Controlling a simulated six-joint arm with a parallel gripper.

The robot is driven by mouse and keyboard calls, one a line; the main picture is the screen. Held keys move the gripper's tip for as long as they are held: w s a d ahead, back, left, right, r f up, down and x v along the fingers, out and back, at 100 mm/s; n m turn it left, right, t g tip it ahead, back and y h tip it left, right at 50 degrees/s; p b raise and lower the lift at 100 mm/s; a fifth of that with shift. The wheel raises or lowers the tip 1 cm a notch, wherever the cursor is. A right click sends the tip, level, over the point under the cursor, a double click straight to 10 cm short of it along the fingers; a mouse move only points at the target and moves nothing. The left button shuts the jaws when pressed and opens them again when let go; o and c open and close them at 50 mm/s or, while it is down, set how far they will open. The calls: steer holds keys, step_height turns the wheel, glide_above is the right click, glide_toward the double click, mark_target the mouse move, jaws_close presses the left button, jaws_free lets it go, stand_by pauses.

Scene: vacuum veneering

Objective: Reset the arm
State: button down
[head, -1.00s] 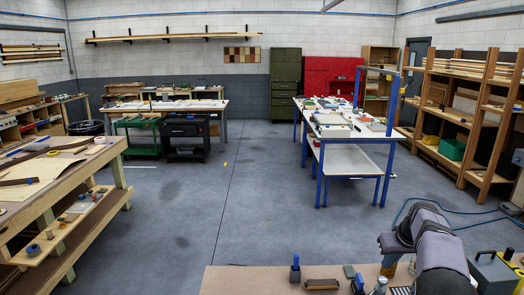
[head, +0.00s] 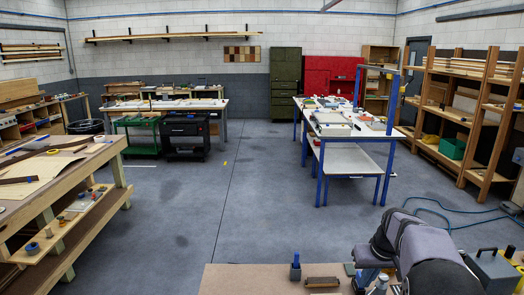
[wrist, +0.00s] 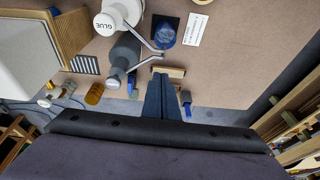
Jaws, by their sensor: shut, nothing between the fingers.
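My gripper (wrist: 162,78) shows in the wrist view as two dark blue-grey fingers, close together with nothing between them. They point over a brown bench top (wrist: 225,70). A wooden block (wrist: 170,72) appears at the fingertips; I cannot tell whether they touch it. In the head view my arm, in dark padded covers, stands at the lower right over the bench (head: 235,280). My fingers cannot be made out there.
In the wrist view a white bottle marked GLUE (wrist: 106,22), a grey cylinder (wrist: 125,52), a blue round item (wrist: 165,32) and an amber jar (wrist: 94,94) are close by. In the head view a grey box (head: 493,268) stands right of my arm. Floor beyond the bench is open.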

steer(key=s+a+f+g+b, duration=0.1)
steer(key=s+a+f, duration=0.3)
steer(key=s, duration=0.6)
steer(key=s+a+f+g+b, duration=0.1)
steer(key=s+a, duration=0.4)
steer(key=s, duration=0.5)
steer(key=s+a+f+g+b, duration=0.1)
steer(key=s+a+f+b, duration=0.2)
steer(key=s, duration=0.7)
step_height(320, 180, down, 4)
steer(key=a, duration=0.2)
steer(key=shift+a+r, duration=0.2)
steer(key=shift+a, duration=0.1)
